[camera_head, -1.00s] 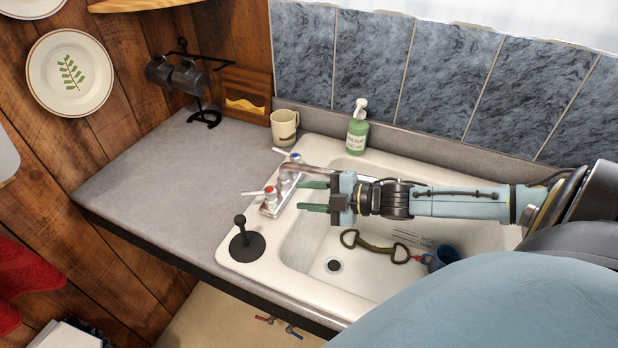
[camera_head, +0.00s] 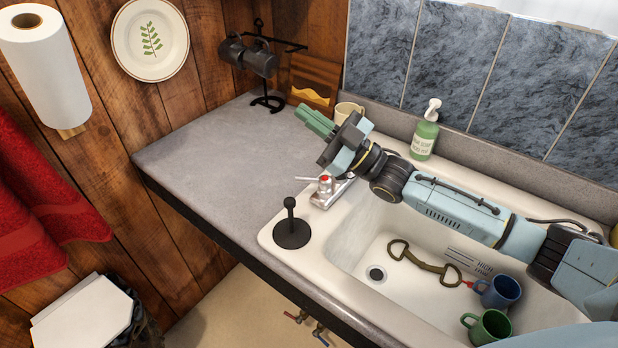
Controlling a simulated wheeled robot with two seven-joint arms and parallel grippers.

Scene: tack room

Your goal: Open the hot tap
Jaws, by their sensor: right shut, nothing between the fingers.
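The tap set (camera_head: 330,190) stands on the sink's back left rim. Its red-marked handle (camera_head: 323,181) shows, with a lever pointing left. The blue-marked handle and most of the spout are hidden behind my right arm. My right gripper (camera_head: 306,116) is above and behind the red-marked handle, near the beige mug (camera_head: 347,110). Its green fingers are together and empty, pointing to the upper left, apart from the red-marked handle. Below the counter's front edge are two small valve handles, one reddish (camera_head: 296,316) and one blue (camera_head: 321,334). My left gripper is out of view.
The white sink (camera_head: 350,285) holds a double-ended handle (camera_head: 425,264), a blue mug (camera_head: 500,291) and a green mug (camera_head: 487,327). A black plunger-like stopper (camera_head: 291,230) stands on its left rim. A soap bottle (camera_head: 425,135) is behind.

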